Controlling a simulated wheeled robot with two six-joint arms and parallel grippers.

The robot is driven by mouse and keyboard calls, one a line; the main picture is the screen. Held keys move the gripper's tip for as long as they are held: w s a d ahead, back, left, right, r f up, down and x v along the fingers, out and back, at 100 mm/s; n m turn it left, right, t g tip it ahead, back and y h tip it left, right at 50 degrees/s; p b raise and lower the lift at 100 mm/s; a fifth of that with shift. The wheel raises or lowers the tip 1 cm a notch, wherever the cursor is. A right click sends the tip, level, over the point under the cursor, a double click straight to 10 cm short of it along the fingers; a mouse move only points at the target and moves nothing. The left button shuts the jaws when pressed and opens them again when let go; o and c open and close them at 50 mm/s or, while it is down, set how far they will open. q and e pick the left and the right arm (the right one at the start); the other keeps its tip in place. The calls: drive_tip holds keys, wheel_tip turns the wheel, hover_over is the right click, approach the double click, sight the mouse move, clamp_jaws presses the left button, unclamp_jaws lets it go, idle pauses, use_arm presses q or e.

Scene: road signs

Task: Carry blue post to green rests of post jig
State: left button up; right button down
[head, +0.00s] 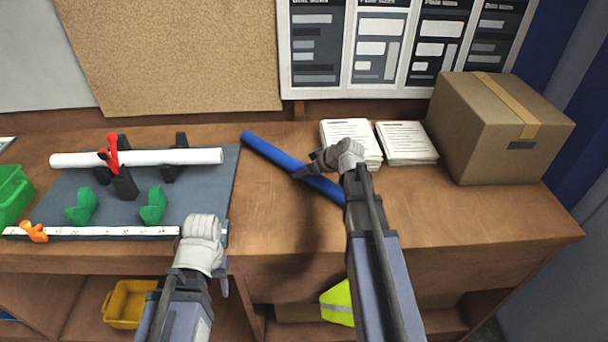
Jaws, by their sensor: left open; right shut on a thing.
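The blue post (268,151) is a long round bar, angled from upper left to lower right, right of the jig. My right gripper (308,170) is shut on it near its middle; whether it touches the table I cannot tell. The post jig (213,185) is a grey-blue plate at the left. Its two green rests, a left one (81,207) and a right one (153,205), stand empty near its front. My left gripper (201,232) is open and empty at the jig's front right corner; its fingertips are mostly hidden by the hand.
A white post (190,157) lies on dark rests behind the green ones, by a red clamp (112,152). A white ruler strip (110,232) with an orange piece (35,231) runs along the front. Papers (407,143) and a cardboard box (500,130) stand at the right.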

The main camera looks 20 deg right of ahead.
sight(323, 178)
drive_tip(key=shift+c, duration=0.9)
unclamp_jaws()
drive_tip(key=shift+r, duration=0.15)
drive_tip(key=shift+s+d+r+p, duration=0.1)
drive_tip(key=shift+s+r+p, duration=0.2)
drive_tip(key=shift+p, duration=0.1)
drive_tip(key=p+v, duration=0.7)
drive_tip(key=v, duration=0.3)
drive_tip(key=shift+s+d+r+p, duration=0.25)
drive_tip(key=shift+s+r+p, duration=0.05)
drive_tip(key=shift+s+p, duration=0.05)
drive_tip(key=shift+a, duration=0.1)
